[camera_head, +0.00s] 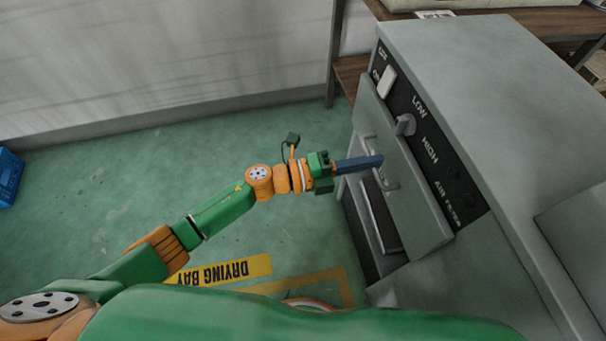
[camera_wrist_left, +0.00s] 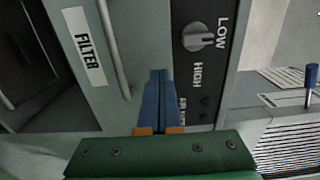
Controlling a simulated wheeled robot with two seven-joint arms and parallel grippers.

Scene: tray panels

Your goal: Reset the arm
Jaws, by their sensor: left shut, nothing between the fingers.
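My left arm comes in from the left in the head view. Its gripper (camera_head: 380,160) has blue fingers, which are shut with nothing between them. The fingertips are at or just in front of the handle (camera_head: 386,178) of a grey drawer or door panel (camera_head: 412,205) on the machine; I cannot tell whether they touch it. In the left wrist view the shut fingers (camera_wrist_left: 158,75) point between the panel's bar handle (camera_wrist_left: 113,50) and the control strip. A FILTER label (camera_wrist_left: 84,46) shows on the panel. My right gripper is not in view.
The grey cabinet (camera_head: 480,60) carries a dark control strip with a knob (camera_head: 404,125) and a pale switch (camera_head: 387,81). The panel stands out from the cabinet front. A wooden table (camera_head: 350,72) is behind. Green floor (camera_head: 120,180) is clear at left, with a blue crate (camera_head: 8,178) at the edge.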

